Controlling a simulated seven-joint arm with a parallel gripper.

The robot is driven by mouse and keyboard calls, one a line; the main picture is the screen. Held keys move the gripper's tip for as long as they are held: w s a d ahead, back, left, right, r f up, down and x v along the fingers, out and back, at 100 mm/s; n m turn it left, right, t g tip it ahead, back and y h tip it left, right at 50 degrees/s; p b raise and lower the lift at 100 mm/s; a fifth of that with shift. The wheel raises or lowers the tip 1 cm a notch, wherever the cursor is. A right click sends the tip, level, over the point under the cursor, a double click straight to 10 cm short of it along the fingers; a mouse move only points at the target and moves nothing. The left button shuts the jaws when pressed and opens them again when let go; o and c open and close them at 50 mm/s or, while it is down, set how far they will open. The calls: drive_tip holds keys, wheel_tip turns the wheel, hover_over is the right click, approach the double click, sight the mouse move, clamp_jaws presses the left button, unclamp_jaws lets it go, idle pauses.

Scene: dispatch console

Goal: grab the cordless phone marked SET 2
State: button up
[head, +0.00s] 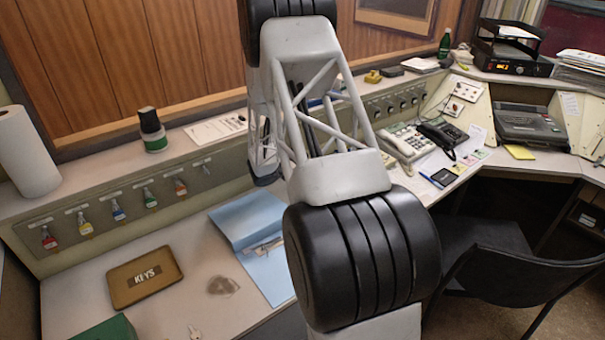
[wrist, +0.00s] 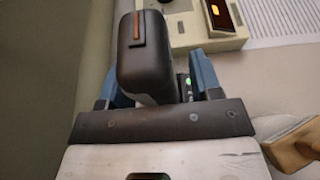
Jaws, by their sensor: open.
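In the wrist view, a black rounded handset with an orange stripe (wrist: 140,60) stands upright between the two blue fingers of my gripper (wrist: 160,78). It looks like a cordless phone, but no SET 2 mark is readable on it. The fingers are open, one on each side of it. A narrow gap shows at the right finger, where a small green light glows behind. Contact at the left finger cannot be judged. In the head view my arm crosses the middle and my gripper is not visible; no cordless phone can be made out there.
A cream unit with an orange display (wrist: 210,22) is close behind the handset, beside a lined sheet (wrist: 275,20). A tan object (wrist: 295,143) lies at lower right. In the head view, a cream desk phone (head: 408,142), a KEYS tray (head: 122,303) and a chair (head: 505,275) surround the desk.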

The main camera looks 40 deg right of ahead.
clamp_jaws()
drive_tip(key=shift+r, duration=0.1)
idle(0.3)
drive_tip(key=shift+r, duration=4.9)
